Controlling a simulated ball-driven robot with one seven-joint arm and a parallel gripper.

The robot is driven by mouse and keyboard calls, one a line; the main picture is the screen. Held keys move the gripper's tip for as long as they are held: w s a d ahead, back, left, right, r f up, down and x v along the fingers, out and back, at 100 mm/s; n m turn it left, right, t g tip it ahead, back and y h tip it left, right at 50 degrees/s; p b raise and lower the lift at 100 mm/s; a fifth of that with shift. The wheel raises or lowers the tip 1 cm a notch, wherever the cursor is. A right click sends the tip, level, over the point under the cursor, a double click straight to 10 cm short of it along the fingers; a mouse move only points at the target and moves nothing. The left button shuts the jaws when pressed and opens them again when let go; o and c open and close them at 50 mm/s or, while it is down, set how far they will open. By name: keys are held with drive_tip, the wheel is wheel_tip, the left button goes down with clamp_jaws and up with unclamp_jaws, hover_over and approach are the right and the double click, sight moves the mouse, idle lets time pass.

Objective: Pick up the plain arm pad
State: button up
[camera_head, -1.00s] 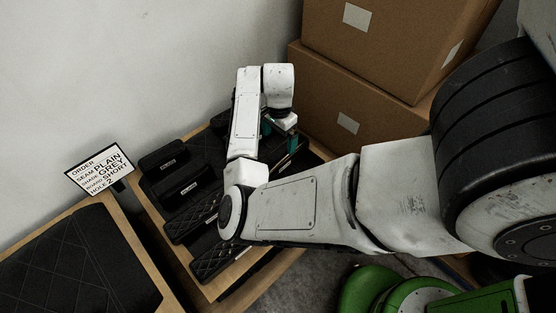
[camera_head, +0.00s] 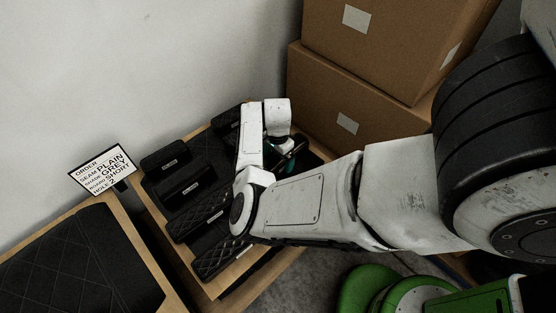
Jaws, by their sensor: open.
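Several dark arm pads lie in rows on a wood-edged bench. Two with smooth-looking faces and small white labels are the far-left pad (camera_head: 164,153) and the pad just in front of it (camera_head: 186,180). Two nearer pads look quilted: one (camera_head: 196,216) and the front one (camera_head: 220,257). Another dark pad (camera_head: 228,119) shows at the back, partly hidden by my arm. My gripper (camera_head: 291,158) is open, low over the right part of the bench. Its fingertips are partly hidden, and what lies beneath them is unclear.
An order sign (camera_head: 102,170) reads plain, grey, short, hole 2. A dark quilted panel (camera_head: 82,262) lies front left. Cardboard boxes (camera_head: 340,95) stand at the back right, close to my gripper. A white wall is behind the bench.

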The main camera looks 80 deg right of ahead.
drive_tip(key=shift+c, duration=0.4)
drive_tip(key=c, duration=1.4)
drive_tip(key=shift+r, duration=0.15)
